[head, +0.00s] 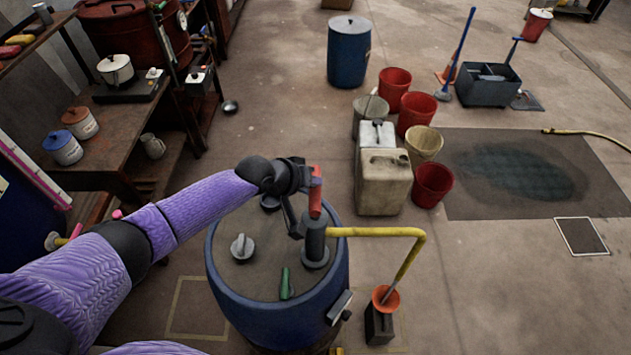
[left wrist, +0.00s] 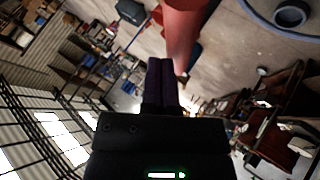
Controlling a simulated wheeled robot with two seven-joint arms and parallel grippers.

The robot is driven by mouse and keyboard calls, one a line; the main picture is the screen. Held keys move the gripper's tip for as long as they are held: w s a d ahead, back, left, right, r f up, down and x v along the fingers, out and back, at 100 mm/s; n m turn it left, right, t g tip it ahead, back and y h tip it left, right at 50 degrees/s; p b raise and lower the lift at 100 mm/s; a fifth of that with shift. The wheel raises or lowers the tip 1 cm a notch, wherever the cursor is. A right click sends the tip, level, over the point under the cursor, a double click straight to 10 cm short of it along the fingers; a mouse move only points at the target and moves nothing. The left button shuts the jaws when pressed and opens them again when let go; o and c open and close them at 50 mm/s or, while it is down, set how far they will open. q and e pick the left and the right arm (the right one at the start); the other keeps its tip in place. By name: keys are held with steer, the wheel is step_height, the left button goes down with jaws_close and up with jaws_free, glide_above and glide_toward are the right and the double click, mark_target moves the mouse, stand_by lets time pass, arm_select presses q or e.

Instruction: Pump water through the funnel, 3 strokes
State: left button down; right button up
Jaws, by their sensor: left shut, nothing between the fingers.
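A hand pump (head: 314,244) with a dark grey body and a red handle (head: 315,200) stands on the lid of a blue drum (head: 275,320). Its yellow spout (head: 405,232) bends down to an orange funnel (head: 385,297), which sits in a small dark container (head: 378,326). My left gripper (head: 307,176) is at the top of the red handle. In the left wrist view the gripper's fingers (left wrist: 162,80) are shut and empty, with the red handle (left wrist: 185,30) just beyond and beside them. I cannot tell whether they touch it. My right gripper is not in view.
Jerrycans (head: 383,182) and red buckets (head: 432,184) stand behind the drum to the right. A wooden bench (head: 110,135) with pots is at the left. A grey knob (head: 242,248) and a green item (head: 286,284) are on the lid. Floor right of the funnel is clear.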

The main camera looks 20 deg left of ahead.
arm_select(q)
steer(key=shift+s+f+b, duration=0.1)
steer(key=shift+f+b, duration=2.6)
steer(key=shift+f, duration=0.65)
stand_by(2.1)
step_height(320, 180, up, 7)
steer(key=p, duration=0.7)
steer(key=shift+r, duration=0.1)
step_height(320, 180, up, 6)
steer(key=p, duration=0.6)
steer(key=shift+r, duration=0.2)
steer(key=shift+f, duration=0.2)
